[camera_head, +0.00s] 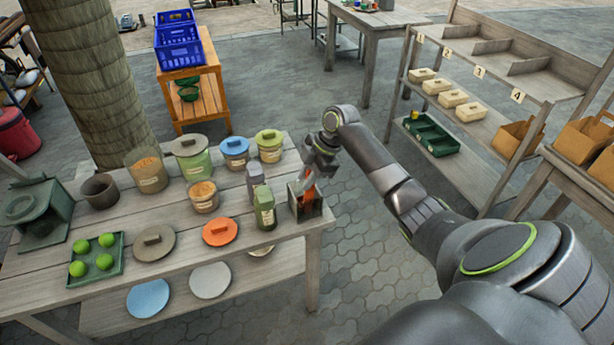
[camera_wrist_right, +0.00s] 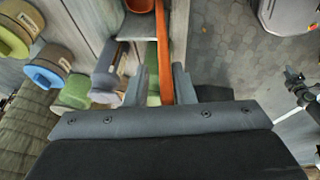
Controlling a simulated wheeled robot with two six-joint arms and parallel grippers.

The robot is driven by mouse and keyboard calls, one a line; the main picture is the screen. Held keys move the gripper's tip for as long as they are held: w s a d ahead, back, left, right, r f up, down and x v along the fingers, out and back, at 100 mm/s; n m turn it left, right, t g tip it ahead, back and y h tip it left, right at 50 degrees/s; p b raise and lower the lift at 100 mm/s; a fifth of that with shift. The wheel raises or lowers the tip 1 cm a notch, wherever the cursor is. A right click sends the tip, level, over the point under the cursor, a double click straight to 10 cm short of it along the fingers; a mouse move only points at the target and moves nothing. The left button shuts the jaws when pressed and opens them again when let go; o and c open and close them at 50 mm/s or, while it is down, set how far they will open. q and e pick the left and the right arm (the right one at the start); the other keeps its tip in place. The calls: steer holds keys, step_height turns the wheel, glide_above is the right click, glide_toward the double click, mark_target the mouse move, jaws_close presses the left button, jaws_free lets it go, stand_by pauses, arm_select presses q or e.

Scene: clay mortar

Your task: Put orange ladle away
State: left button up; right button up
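The orange ladle (camera_head: 309,190) is at the small grey box-like holder (camera_head: 316,210) on the right end of the wooden table. In the wrist view its long orange handle (camera_wrist_right: 164,50) runs down between the fingers of my right gripper (camera_wrist_right: 160,78). The fingers stand apart, with a gap on the left of the handle. In the head view my right gripper (camera_head: 318,160) is right above the holder and partly covers the ladle. My left gripper is not in view.
Lidded jars, an orange lid (camera_head: 220,231) and a green tray (camera_head: 117,268) with green balls fill the table (camera_head: 183,268). A numbered shelf (camera_head: 482,88) stands at right; paved floor lies between.

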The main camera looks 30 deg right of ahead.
steer(key=shift+o, duration=0.8)
